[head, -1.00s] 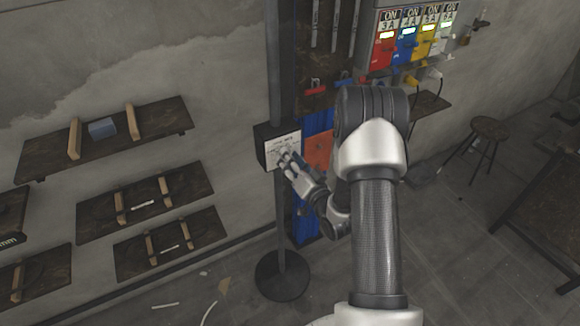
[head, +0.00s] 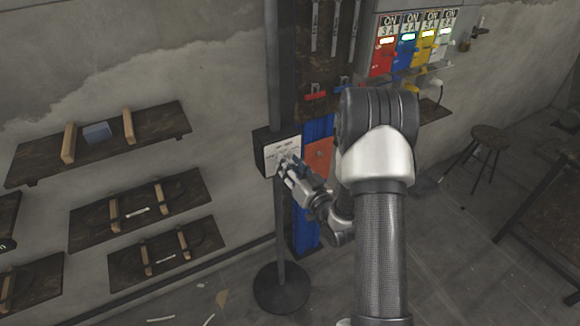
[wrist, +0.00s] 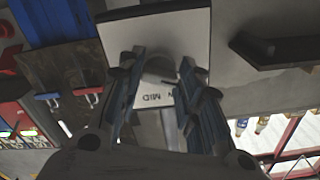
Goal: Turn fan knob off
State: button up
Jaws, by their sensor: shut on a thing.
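The fan control is a black box (head: 263,152) with a white face on a thin grey stand, left of centre in the head view. Its white panel (wrist: 185,30) fills the top middle of the wrist view, with a "MID" label between my fingers. My gripper (head: 287,164) is at the lower part of that face, shut on the knob. In the wrist view my gripper (wrist: 160,85) has one blue-grey finger on each side of the knob. The fingers hide most of the knob, so I cannot read its setting.
Wooden wall shelves (head: 105,140) are on the left. A row of coloured switch units (head: 410,40) with lit indicators hangs at upper right. A blue panel (head: 307,222) stands just behind the stand's round base (head: 282,288). A stool (head: 490,135) is at right.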

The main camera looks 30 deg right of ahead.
jog(key=o, duration=1.1)
jog(key=shift+c, duration=0.2)
jog(key=s, duration=1.2)
jog(key=shift+d, duration=0.2)
